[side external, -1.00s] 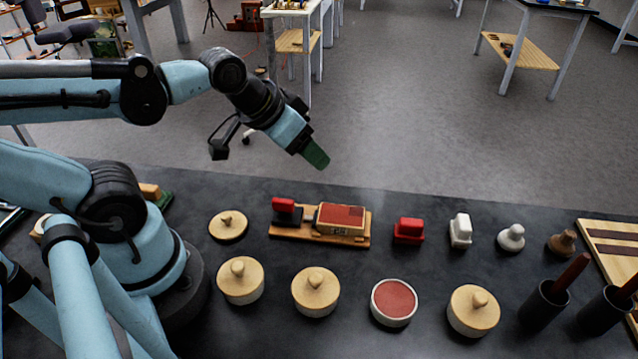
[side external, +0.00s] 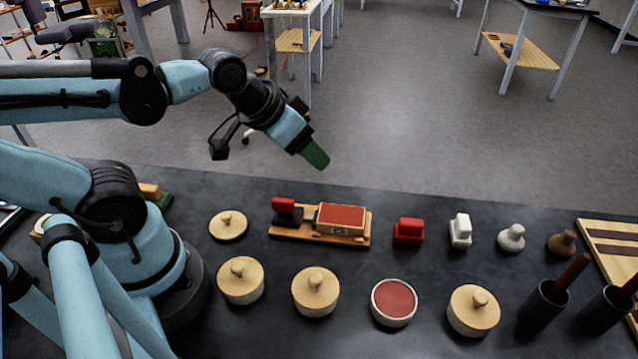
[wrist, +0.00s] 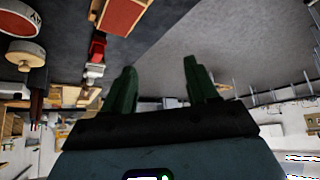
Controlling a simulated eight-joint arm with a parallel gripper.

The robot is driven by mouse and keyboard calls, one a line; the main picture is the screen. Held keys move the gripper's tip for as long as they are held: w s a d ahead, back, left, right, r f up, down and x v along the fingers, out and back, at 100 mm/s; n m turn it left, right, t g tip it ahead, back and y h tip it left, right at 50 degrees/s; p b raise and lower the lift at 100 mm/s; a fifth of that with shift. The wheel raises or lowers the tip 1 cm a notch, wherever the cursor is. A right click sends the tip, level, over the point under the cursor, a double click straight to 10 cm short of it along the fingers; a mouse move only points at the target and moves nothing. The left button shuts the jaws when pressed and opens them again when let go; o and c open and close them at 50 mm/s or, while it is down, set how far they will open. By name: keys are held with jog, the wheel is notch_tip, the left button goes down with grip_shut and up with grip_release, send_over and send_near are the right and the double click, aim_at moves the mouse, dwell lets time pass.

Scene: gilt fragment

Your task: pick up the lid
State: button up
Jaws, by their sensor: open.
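A loose wooden lid (side external: 228,225) with a small knob lies flat on the dark bench, near my arm's base. Three round pots wear similar knobbed lids: the left pot (side external: 240,280), the second pot (side external: 316,291) and the right pot (side external: 473,310). An uncovered pot (side external: 394,302) with a red filling stands between the second and right ones. My gripper (side external: 316,156) is raised beyond the bench's far edge, over the floor, apart from every lid. In the wrist view its two green fingers (wrist: 157,85) stand apart with nothing between them.
A wooden tray (side external: 318,238) holds a red-topped block and a box. A red stamp (side external: 408,231), a white stamp (side external: 460,230), a white knob (side external: 511,238) and a brown knob (side external: 562,243) stand right of it. Dark cups (side external: 542,308) with handles are farther right.

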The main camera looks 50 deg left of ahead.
aim_at(227, 214)
jog(key=shift+o, duration=0.3)
jog(key=o, duration=0.7)
jog(key=s+a+g, duration=0.1)
jog(key=s+a+f+m+g, duration=0.1)
jog(key=s, duration=0.1)
jog(key=s+a+g, duration=0.1)
jog(key=shift+s+a+f+m+g+y, duration=0.15)
jog(key=shift+s+f+m+g+y, duration=0.15)
jog(key=shift+f+m+y, duration=0.1)
jog(key=s+a+m+g, duration=0.3)
jog(key=s+g, duration=0.2)
jog(key=s, duration=0.3)
jog(key=shift+s+d+f, duration=0.1)
jog(key=shift+s+f, duration=0.05)
jog(key=shift+f, duration=3.2)
jog(key=shift+s+a+f, duration=0.15)
jog(key=shift+f, duration=1.15)
jog(key=shift+s+a+f, duration=0.15)
jog(key=shift+f, duration=1.1)
